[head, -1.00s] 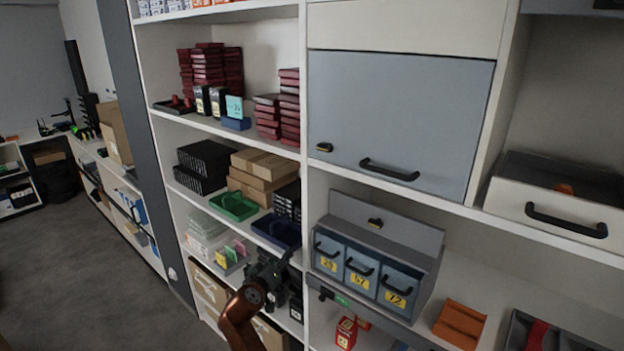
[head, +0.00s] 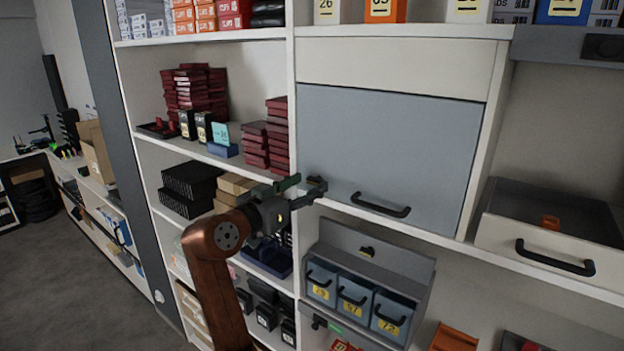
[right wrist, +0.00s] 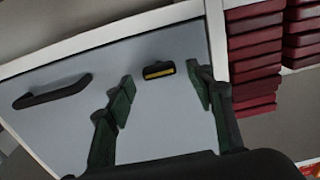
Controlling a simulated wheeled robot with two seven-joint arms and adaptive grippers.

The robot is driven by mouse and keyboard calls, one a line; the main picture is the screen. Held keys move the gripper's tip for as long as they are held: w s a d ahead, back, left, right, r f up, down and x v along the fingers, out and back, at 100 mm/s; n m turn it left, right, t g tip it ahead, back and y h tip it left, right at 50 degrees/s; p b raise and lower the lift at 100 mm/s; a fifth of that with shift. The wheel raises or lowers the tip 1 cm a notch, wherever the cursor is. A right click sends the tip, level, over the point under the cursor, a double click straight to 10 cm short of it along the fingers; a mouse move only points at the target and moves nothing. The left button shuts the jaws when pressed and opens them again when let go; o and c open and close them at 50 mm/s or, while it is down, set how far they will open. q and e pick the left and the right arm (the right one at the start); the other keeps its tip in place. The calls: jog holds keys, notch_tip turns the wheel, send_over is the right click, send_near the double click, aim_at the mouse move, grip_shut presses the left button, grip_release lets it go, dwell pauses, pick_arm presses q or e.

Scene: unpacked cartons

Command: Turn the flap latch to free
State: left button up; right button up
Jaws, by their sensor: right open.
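The grey-blue flap (head: 390,140) is closed on the upper shelf, with a black bar handle (head: 380,205) low on its front. The flap also fills much of the right wrist view (right wrist: 60,125). Its small black latch (right wrist: 158,70) with a yellow strip shows there between the spread fingers of my right gripper (right wrist: 160,77), with clear space on both sides. In the head view my right gripper (head: 303,187) is at the flap's lower left corner and hides most or all of the latch. It is open and holds nothing. My left gripper is out of view.
Dark red boxes (head: 278,145) are stacked left of the upright, close to the gripper. Below is a grey unit with numbered drawers (head: 355,305) and its own latch. A white drawer (head: 550,245) with a black handle is at the right.

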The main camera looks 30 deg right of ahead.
jog(key=shift+x, duration=1.1)
jog(key=c, duration=1.2)
jog(key=shift+o, duration=0.2)
